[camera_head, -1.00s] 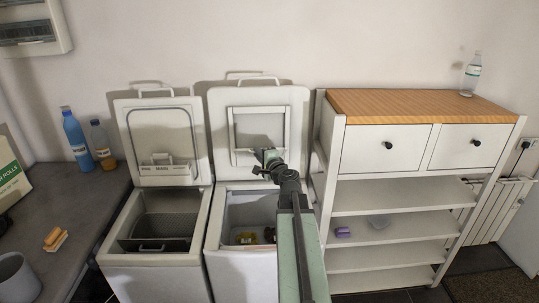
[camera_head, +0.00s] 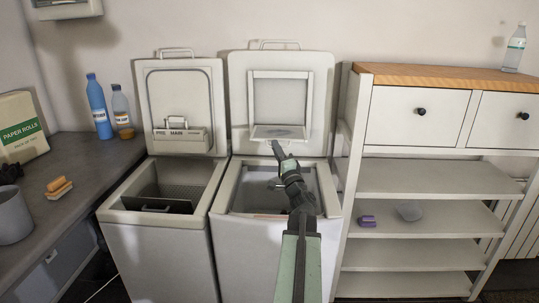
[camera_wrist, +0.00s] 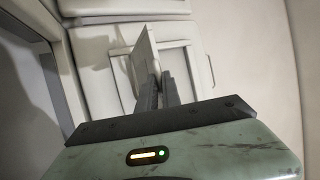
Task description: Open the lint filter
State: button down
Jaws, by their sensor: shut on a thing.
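The right toploader (camera_head: 270,255) has its lid (camera_head: 238,90) raised. A square framed panel, the lint filter (camera_head: 281,97), is set in the lid's inner face. A pale flap (camera_head: 280,131) juts out at the bottom of this frame, so the filter looks at least partly open. My gripper (camera_head: 275,147) is just below the flap, above the tub opening. In the wrist view my gripper (camera_wrist: 158,92) is shut on the thin pale flap (camera_wrist: 145,55), which stands out from the frame behind it. The fingertips are partly hidden by the flap.
The left toploader (camera_head: 160,255) stands beside it, lid up, with a detergent tray (camera_head: 180,140). A white shelf unit (camera_head: 425,180) stands close on the right. A dark counter (camera_head: 85,185) with bottles is on the left.

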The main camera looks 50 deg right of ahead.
jog(key=shift+s+f+b, duration=0.15)
jog(key=shift+f+b, duration=0.15)
jog(key=shift+f, duration=0.2)
jog(key=shift+s+d, duration=0.1)
jog(key=shift+d, duration=0.05)
jog(key=c, duration=1.5)
grip_release()
jog(key=shift+s+d+f, duration=0.1)
jog(key=shift+d+f, duration=0.05)
jog(key=shift+d, duration=0.05)
jog(key=shift+c, duration=0.2)
jog(key=shift+a, duration=0.1)
